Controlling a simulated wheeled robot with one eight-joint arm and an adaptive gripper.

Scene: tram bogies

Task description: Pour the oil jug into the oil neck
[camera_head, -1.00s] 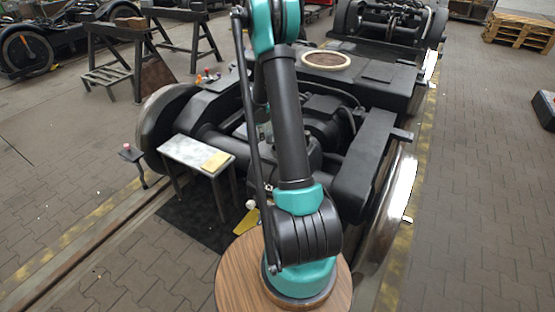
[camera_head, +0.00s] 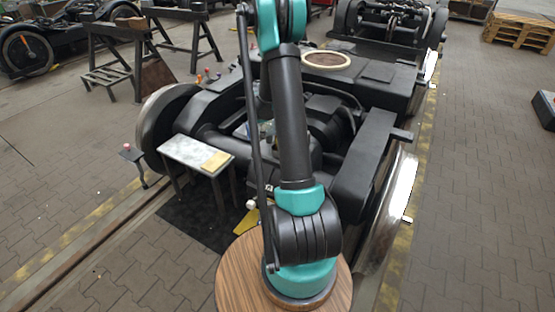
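I cannot make out the oil jug or the oil neck in the head view. My black and teal arm stands across the middle of the picture and hides part of the bogie (camera_head: 365,150) behind it. My gripper is not to be seen; the far end of the arm is out of sight behind its nearer links or past the frame. Whether it holds anything does not show.
A small table (camera_head: 185,150) with a yellow patch stands left of the arm, by a bogie wheel. A stand with a red knob (camera_head: 126,147) is farther left. Trestles (camera_head: 120,60) stand at the back left. A pallet (camera_head: 518,32) lies back right; the right floor is mostly clear.

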